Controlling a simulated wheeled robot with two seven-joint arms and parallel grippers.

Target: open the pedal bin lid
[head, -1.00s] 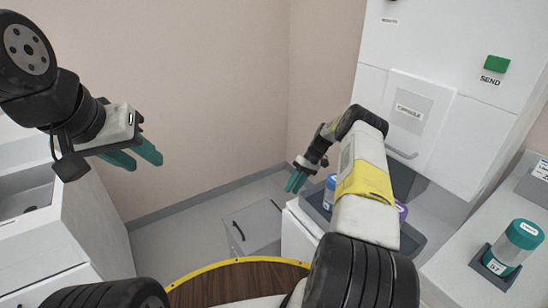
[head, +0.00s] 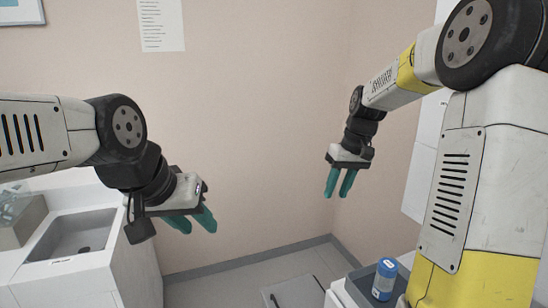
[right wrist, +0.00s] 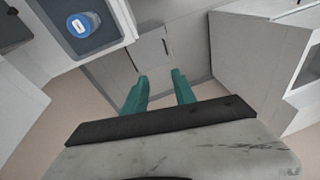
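The grey box low on the floor, which looks like the pedal bin (head: 283,296), is cut off by the bottom edge of the head view. A dark bar shows on its flat top, which looks shut. It also shows in the right wrist view (right wrist: 152,52), beyond my fingers; no pedal can be made out. My right gripper (head: 339,184) is open and empty, high above the bin, with teal fingers pointing down; its spread fingers show in the right wrist view (right wrist: 160,93). My left gripper (head: 192,221) is open and empty, left of the bin and well above the floor.
A blue-lidded container (head: 385,279) stands in a dark tray (head: 358,283) on a white cabinet right of the bin. A white counter with a grey basin (head: 75,238) stands at left.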

